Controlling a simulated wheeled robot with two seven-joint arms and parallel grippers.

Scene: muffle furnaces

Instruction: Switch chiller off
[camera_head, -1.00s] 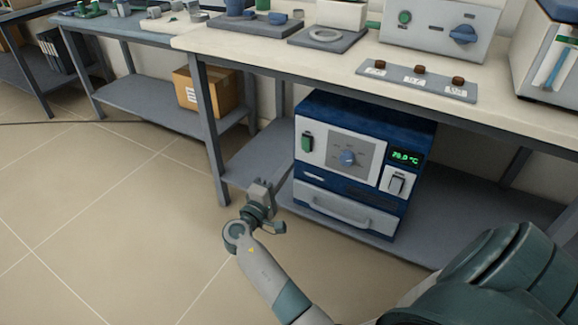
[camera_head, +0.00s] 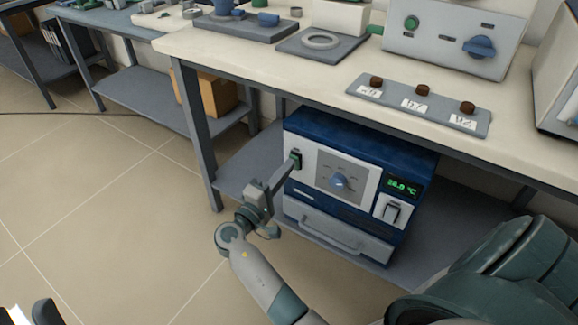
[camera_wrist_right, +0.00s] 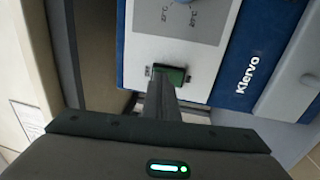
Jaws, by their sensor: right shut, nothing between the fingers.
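The chiller (camera_head: 355,135) is a blue box with a light front panel on the shelf under the bench. Its green switch (camera_head: 296,160) is at the panel's left end, and it also shows in the right wrist view (camera_wrist_right: 172,74). Its display (camera_head: 403,187) is lit green and seems to read 20.0 °C. My right gripper (camera_head: 291,165) is shut and empty, with its fingertips at the switch; in the right wrist view the fingertips (camera_wrist_right: 163,88) partly overlap it. I cannot tell whether they press on it.
The floor (camera_head: 110,220) at left is clear.

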